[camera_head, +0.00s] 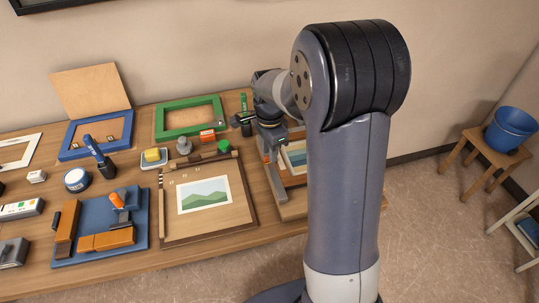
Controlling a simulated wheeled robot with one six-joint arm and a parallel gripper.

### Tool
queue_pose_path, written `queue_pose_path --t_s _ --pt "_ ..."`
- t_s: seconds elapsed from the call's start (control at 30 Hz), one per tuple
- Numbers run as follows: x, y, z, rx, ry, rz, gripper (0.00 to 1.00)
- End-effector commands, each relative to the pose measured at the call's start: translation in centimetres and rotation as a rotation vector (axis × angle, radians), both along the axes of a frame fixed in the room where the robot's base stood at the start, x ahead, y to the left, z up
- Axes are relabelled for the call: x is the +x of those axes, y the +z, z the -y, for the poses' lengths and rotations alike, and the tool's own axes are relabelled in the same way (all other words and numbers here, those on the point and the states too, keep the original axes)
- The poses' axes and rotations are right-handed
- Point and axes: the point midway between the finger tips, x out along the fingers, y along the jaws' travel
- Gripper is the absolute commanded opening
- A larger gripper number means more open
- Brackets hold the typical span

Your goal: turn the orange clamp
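A blue board (88,213) lies at the front left of the table.
A wooden board with a landscape picture (205,196) lies mid-table. Green (161,123) and blue (68,154) frames lie behind. A blue-handled tool (97,155) stands upright by a round jar (76,180). A stool (488,150) with a blue bucket (511,128) stands right.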

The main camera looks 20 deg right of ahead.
Motion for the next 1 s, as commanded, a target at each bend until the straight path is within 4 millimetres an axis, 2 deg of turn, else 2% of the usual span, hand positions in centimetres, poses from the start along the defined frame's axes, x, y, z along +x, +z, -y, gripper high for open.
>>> queue_pose_path --t_s 0.77,1.0 --pt "0.01 -0.69 -0.07 0.000 0.000 0.000 0.26" --pt "0.01 -0.68 -0.07 0.000 0.000 0.000 0.09"
